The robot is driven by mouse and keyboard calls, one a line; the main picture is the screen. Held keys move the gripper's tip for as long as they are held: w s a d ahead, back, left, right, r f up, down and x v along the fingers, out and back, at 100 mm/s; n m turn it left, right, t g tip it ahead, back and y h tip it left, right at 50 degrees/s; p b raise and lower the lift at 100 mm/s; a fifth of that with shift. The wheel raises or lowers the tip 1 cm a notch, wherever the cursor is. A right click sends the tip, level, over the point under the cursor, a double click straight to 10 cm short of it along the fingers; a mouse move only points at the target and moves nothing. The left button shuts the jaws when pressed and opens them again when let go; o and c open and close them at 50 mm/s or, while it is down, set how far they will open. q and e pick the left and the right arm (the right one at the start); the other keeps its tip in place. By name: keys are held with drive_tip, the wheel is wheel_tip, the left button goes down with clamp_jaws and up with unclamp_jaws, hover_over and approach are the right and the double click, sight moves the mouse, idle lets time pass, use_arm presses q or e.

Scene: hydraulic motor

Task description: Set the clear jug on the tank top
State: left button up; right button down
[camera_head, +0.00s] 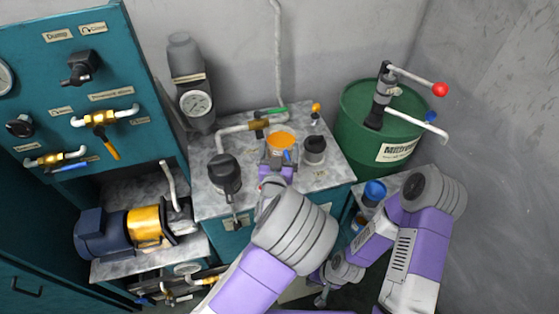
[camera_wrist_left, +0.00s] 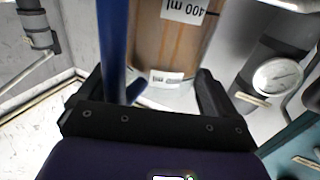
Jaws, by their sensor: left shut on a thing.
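The clear jug (camera_head: 281,141) holds orange-brown liquid and appears over the middle of the grey tank top (camera_head: 318,181) in the head view. In the left wrist view the jug (camera_wrist_left: 172,45) shows a "400 ml" label and a blue strip that looks like its handle. My left gripper (camera_head: 279,163) is shut on the jug; its dark fingers (camera_wrist_left: 152,92) lie on either side. I cannot tell whether the jug's base touches the top. My right gripper (camera_head: 322,297) hangs low in front of the cabinet, too small to read its fingers.
A black-capped fitting (camera_head: 225,172) stands left of the jug and a dark filler cap (camera_head: 314,148) right of it. A pipe with a brass valve (camera_head: 259,125) runs behind. A green drum (camera_head: 358,112) with a hand pump stands at right, and a blue-topped container (camera_head: 375,190) below it.

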use_arm(q)
drive_tip(key=shift+w+f+b, duration=0.15)
drive_tip(key=shift+f+b, duration=0.15)
drive_tip(key=shift+f, duration=1.75)
drive_tip(key=shift+f, duration=0.15)
drive_tip(key=o, duration=1.7)
drive_tip(key=shift+f, duration=0.1)
drive_tip(key=shift+o, duration=0.2)
drive_tip(key=shift+r, duration=0.25)
drive_tip(key=s+a, duration=0.1)
drive_tip(key=s, duration=1.1)
drive_tip(key=shift+b, duration=0.3)
